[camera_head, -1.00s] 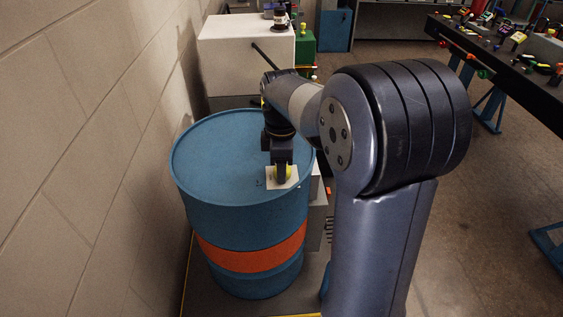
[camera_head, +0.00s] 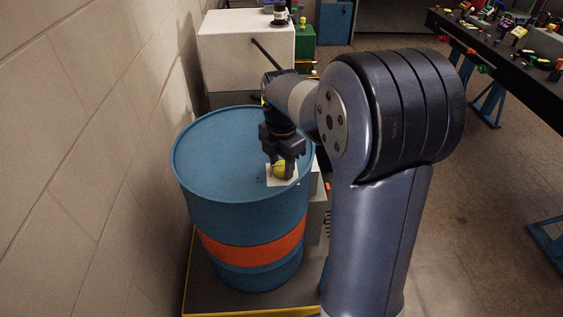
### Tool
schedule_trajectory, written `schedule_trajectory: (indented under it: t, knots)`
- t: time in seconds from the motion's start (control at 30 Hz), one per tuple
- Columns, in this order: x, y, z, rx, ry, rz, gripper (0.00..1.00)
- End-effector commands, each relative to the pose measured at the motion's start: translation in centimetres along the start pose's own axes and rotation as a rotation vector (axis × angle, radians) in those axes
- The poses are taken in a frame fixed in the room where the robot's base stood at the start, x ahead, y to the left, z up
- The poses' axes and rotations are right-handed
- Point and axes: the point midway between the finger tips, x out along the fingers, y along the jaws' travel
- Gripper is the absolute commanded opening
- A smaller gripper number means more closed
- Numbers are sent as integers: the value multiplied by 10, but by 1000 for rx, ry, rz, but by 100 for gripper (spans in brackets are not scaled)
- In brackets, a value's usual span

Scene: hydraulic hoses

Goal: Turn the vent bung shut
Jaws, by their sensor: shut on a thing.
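The vent bung (camera_head: 280,170) is a small yellow knob on a white square plate (camera_head: 290,182) on top of the blue drum (camera_head: 222,160), near its right front rim. My gripper (camera_head: 281,168) points down from above and is shut on the yellow bung. The fingers cover parts of the bung's sides. Small dark marks show on and beside the plate, too small to read.
A brick wall (camera_head: 80,150) stands close on the left of the drum. A white cabinet (camera_head: 245,50) with a dark bottle (camera_head: 280,14) stands behind. A black workbench (camera_head: 510,50) with small fittings is at the right.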

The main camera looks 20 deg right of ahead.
Motion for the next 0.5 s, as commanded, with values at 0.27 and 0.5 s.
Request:
schedule_trajectory:
  t: [0.27,0.5]
  knots:
    - [-1,0,0,-32,1,2,16]
    - [-1,0,0,-33,0,2,16]
